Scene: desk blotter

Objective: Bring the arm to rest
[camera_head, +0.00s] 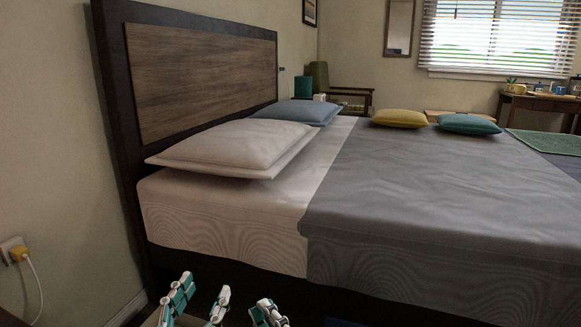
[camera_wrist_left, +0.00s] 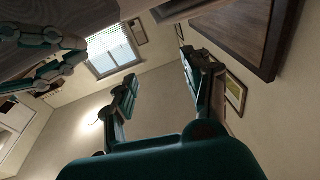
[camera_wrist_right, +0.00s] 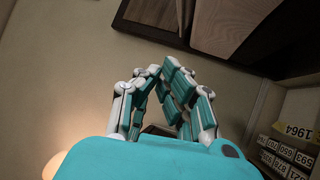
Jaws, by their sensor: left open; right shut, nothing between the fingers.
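My left gripper (camera_head: 199,300) is at the bottom of the head view, in front of the bed's near side. Its two fingers stand apart with nothing between them, and they also show spread in the left wrist view (camera_wrist_left: 160,88). My right gripper (camera_head: 268,312) is just to the right of it, low at the frame's edge. In the right wrist view its fingers (camera_wrist_right: 160,78) come together at the tips and hold nothing. The arms behind the grippers are mostly out of the head view.
A large bed (camera_head: 420,210) with a dark wooden headboard (camera_head: 205,75) fills the middle. Pillows (camera_head: 240,145) lie on it. A wall outlet with a yellow plug (camera_head: 17,252) and cord is at the left. A desk (camera_head: 540,103) with small items stands at the far right.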

